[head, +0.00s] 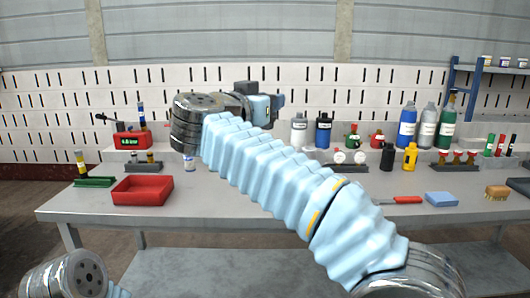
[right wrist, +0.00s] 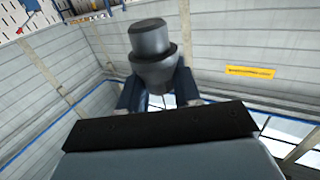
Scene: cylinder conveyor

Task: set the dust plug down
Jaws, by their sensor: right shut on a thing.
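The dust plug (right wrist: 152,50) is a dark grey, stepped round piece with a narrower cap and a tapered lower part in the right wrist view. My right gripper (right wrist: 157,84) is shut on it, with one dark blue finger on each side. In the head view my right gripper (head: 264,104) is raised above the back of the workbench (head: 245,196), apart from its top. I cannot clearly make out the plug there. My pale blue sleeved right arm hides the middle of the bench. My left gripper is out of view; only part of that arm shows at lower left.
A red tray (head: 142,190), a green holder (head: 94,182) and a small white cup (head: 189,163) stand on the left. Several bottles line the back right. A red-handled tool (head: 404,200), a blue block (head: 441,199) and a brush (head: 497,192) lie at right. The left front is clear.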

